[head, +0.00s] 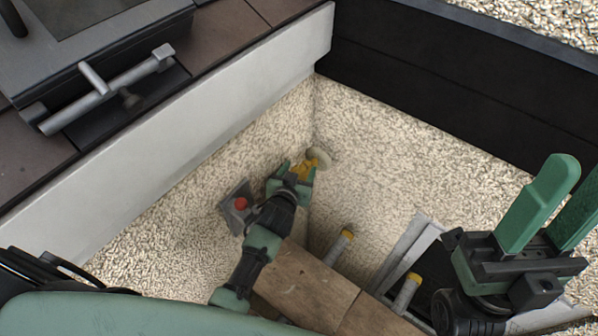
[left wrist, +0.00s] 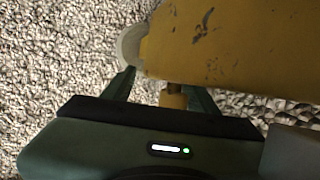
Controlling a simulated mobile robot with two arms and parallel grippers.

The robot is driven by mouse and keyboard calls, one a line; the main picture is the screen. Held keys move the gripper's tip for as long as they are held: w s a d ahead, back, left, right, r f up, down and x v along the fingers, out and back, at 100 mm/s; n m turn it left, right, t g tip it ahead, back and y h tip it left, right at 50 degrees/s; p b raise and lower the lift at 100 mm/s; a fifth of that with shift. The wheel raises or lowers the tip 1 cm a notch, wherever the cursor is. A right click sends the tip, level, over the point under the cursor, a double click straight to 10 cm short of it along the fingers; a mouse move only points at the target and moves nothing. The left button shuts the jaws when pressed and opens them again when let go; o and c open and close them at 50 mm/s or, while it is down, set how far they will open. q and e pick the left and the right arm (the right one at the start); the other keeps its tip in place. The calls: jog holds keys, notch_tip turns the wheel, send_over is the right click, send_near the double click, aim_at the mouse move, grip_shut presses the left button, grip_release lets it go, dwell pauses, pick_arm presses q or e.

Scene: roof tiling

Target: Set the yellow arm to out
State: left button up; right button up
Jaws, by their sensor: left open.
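The yellow arm (head: 301,171) is small in the head view, low in the pit corner beside a pale round disc (head: 319,157). In the left wrist view the yellow arm (left wrist: 235,45) fills the upper right, with scuffed paint, and the disc (left wrist: 131,43) shows at its left end. My left gripper (head: 297,173) is open at the yellow arm. Its fingers (left wrist: 163,92) stand on either side of a short yellow stub (left wrist: 172,99) under the arm; contact cannot be told. My right gripper (head: 577,178) is open and empty at the right.
A grey box with a red button (head: 240,204) stands left of my left gripper. Brown boards (head: 305,287) and yellow-capped grey posts (head: 340,246) lie in front. A pale wall (head: 170,140) and a dark wall (head: 460,85) bound the gravelly corner. A roof window (head: 85,45) is upper left.

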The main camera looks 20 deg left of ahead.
pick_arm(q)
jog(key=shift+w, duration=0.1)
grip_shut()
jog(key=shift+d, duration=0.1)
dwell(0.3)
